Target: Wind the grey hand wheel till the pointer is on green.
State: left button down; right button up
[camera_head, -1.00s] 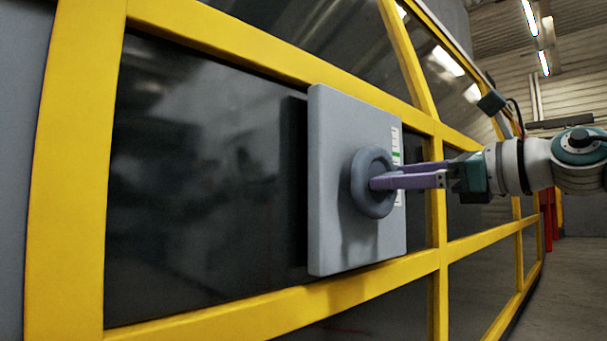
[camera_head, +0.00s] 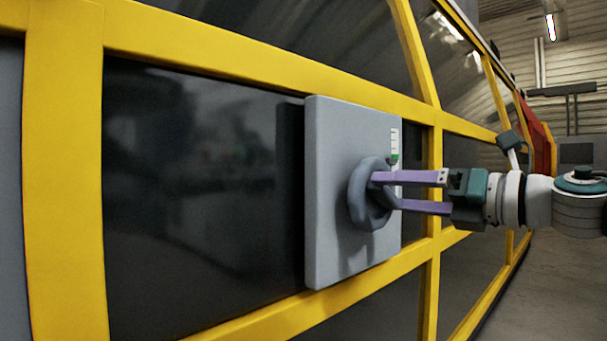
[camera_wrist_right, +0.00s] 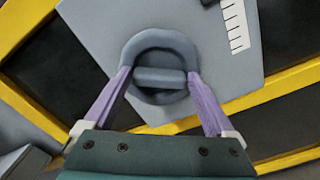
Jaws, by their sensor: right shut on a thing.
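The grey hand wheel (camera_head: 357,200) is a thick ring with a crossbar, on the front of a light grey box (camera_head: 335,150). My right gripper (camera_head: 386,191) comes from the right, its two purple fingers shut on the wheel, one above the other. In the right wrist view the fingers reach either side of the wheel (camera_wrist_right: 160,42), level with its crossbar. A white scale (camera_head: 395,138) with tick marks and a green band is on the box, partly behind the fingers. It also shows in the right wrist view (camera_wrist_right: 235,25), without green. I cannot make out the pointer clearly. My left gripper is not in view.
The box is mounted on a dark glazed panel (camera_head: 190,200) within a yellow frame (camera_head: 65,200). Yellow bars (camera_head: 432,190) run close behind my right gripper. Open floor (camera_head: 560,280) shows at the lower right.

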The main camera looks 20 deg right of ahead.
jog(key=m+p, duration=0.2)
jog(key=m, duration=0.1)
jog(key=shift+d+m, duration=0.1)
jog(key=shift+m, duration=0.3)
jog(key=shift+p, duration=0.3)
jog(key=o, duration=1.1)
jog(key=shift+c, duration=0.2)
jog(key=p+v, duration=0.2)
jog(key=v, duration=0.8)
